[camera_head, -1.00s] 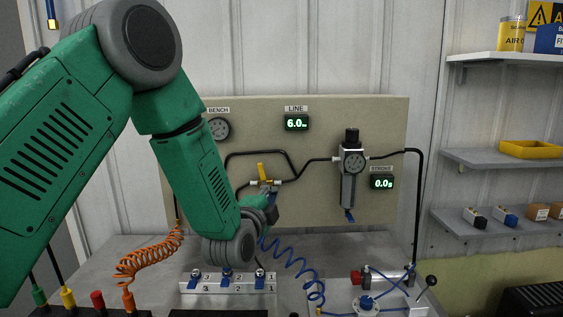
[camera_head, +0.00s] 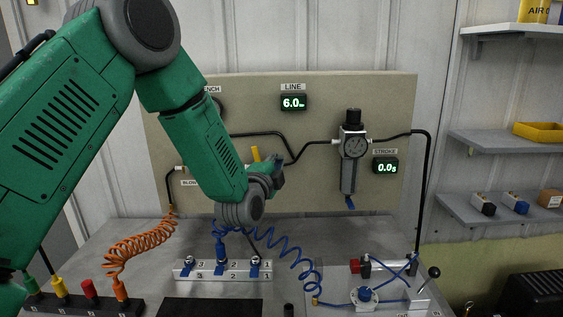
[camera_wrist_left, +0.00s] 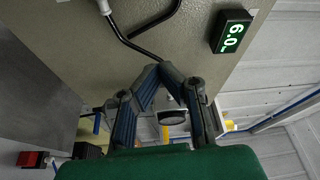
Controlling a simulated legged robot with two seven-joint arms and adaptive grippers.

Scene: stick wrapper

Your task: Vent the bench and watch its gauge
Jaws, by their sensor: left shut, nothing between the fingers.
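My left gripper (camera_head: 277,173) is shut and empty in front of the panel (camera_head: 320,100), and its closed fingers (camera_wrist_left: 160,70) also show in the left wrist view. A yellow valve handle (camera_head: 255,154) stands upright just behind the gripper; the valve body is hidden. The bench gauge (camera_head: 223,106) is almost wholly covered by my left arm, so its needle cannot be read. The line display (camera_head: 293,102) reads 6.0, and it also shows in the left wrist view (camera_wrist_left: 232,31). The stroke display (camera_head: 385,166) reads 0.0. My right gripper is not in view.
A manifold (camera_head: 240,272) with blue levers marked 3, 2, 1 sits on the bench top below. Coiled orange (camera_head: 140,244) and blue (camera_head: 285,255) hoses hang nearby. The regulator (camera_head: 350,165) is right of the gripper. Shelves (camera_head: 497,143) stand further right.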

